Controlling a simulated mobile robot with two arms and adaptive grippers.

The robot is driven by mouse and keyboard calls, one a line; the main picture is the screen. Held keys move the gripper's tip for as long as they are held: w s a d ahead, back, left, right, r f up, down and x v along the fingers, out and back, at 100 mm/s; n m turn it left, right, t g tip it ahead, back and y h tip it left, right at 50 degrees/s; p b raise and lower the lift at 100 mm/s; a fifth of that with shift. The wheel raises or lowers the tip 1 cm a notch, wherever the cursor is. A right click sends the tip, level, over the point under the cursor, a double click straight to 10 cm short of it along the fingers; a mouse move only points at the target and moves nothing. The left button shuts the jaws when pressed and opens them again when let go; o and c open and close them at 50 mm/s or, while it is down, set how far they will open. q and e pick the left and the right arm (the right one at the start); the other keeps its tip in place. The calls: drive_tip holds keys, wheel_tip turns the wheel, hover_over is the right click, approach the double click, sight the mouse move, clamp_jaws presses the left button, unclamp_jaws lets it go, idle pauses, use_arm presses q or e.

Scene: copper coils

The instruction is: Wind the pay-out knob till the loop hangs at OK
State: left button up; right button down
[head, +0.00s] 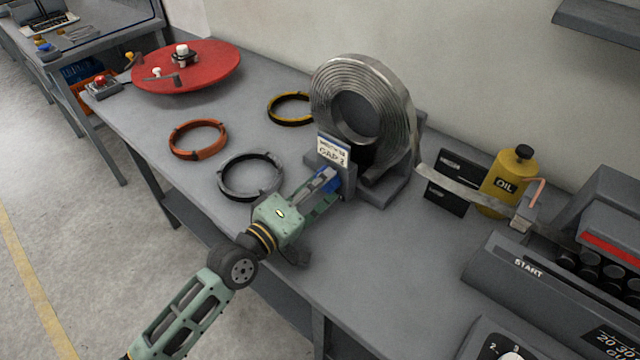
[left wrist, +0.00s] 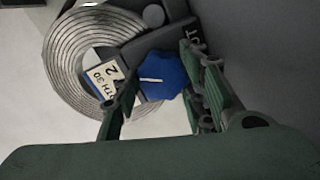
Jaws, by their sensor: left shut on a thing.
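The blue pay-out knob (head: 334,180) sits on the front of the coil stand (head: 393,187), below the white card. It shows larger in the left wrist view (left wrist: 163,76), with a pale line on its face. My left gripper (head: 327,187) is shut on the knob, with a finger on either side of it in the left wrist view. The metal coil (head: 399,97) stands upright in the stand. Its strip (head: 463,187) runs right in front of a dark board (head: 447,204) with pale marks too small to read. I cannot tell the loop's level against OK. My right gripper is out of view.
An oil can (head: 508,184) stands behind the strip, close to the machine (head: 560,290) marked START. Orange (head: 199,151), black (head: 222,183) and yellow-black (head: 271,108) rings lie left of the stand. A red disc (head: 215,65) is at the far left.

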use_arm(q)
drive_tip(key=shift+r+m, duration=0.2)
drive_tip(key=shift+m, duration=0.5)
drive_tip(key=o, duration=0.9)
drive_tip(key=shift+d, duration=0.1)
drive_tip(key=shift+c, duration=0.2)
drive_tip(key=shift+o, duration=1.2)
drive_tip(key=shift+f, duration=0.1)
drive_tip(key=v, duration=1.2)
drive_tip(key=shift+c, duration=0.2)
